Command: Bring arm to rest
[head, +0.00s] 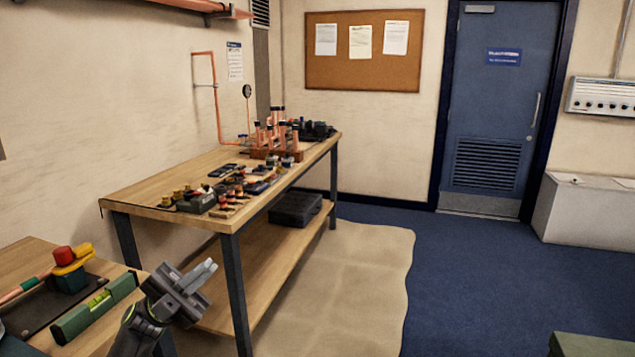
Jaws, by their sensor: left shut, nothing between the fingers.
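My left gripper (197,280) is at the lower left of the head view, in front of the long workbench's near end and right of the nearer table. Its fingers are together and hold nothing. It appears apart from the benches and the things on them. The copper manifold (275,135), with several upright copper pipes with dark ends, stands toward the far end of the long workbench (150,190). My right gripper is not in view.
Small fittings and tools crowd the workbench. A dark case (296,208) sits on its lower shelf. On the nearer table lie a green spirit level (95,308) and a red-and-yellow tool (68,258). A beige sheet (350,290) and open blue floor (490,280) lie to the right.

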